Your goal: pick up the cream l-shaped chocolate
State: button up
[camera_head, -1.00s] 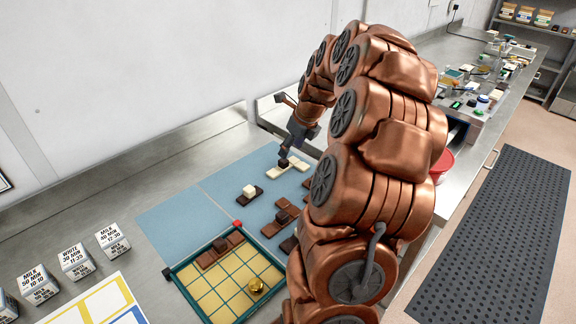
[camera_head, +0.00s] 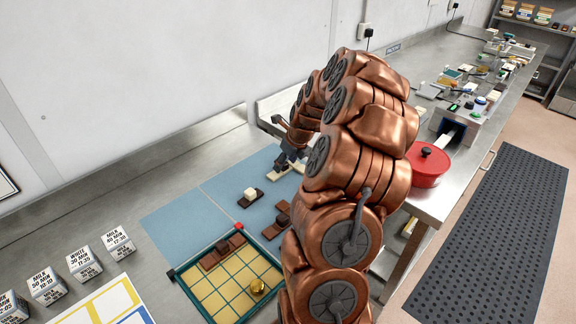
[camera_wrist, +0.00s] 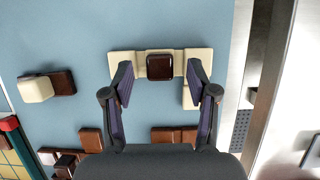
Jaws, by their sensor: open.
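The cream L-shaped chocolate (camera_wrist: 179,63) lies on the blue mat in the wrist view. Its long bar runs left to right, and a short leg comes down at the right end. A dark brown cube (camera_wrist: 160,66) sits on the middle of the bar. My gripper (camera_wrist: 160,74) is open, with one finger on each side of the cube and overlapping the bar's ends in the picture. I cannot tell how high the fingers are above it. In the head view my gripper (camera_head: 288,157) is at the mat's far right part and mostly hides the cream piece.
A dark brown piece with a cream cube (camera_wrist: 38,88) lies left. Brown pieces (camera_wrist: 174,136) lie nearer. A teal-framed tray (camera_head: 225,308) of yellow squares stands at the mat's front. A red lidded pot (camera_head: 428,167) is right of my arm. The mat (camera_head: 180,222) is bare at left.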

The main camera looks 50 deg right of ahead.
grip_shut()
dwell(0.5)
notch_tip(320, 180, up, 12)
jog(key=b, duration=0.2)
notch_tip(320, 180, up, 5)
jog(key=p, duration=0.2)
send_over(286, 164)
dwell(0.6)
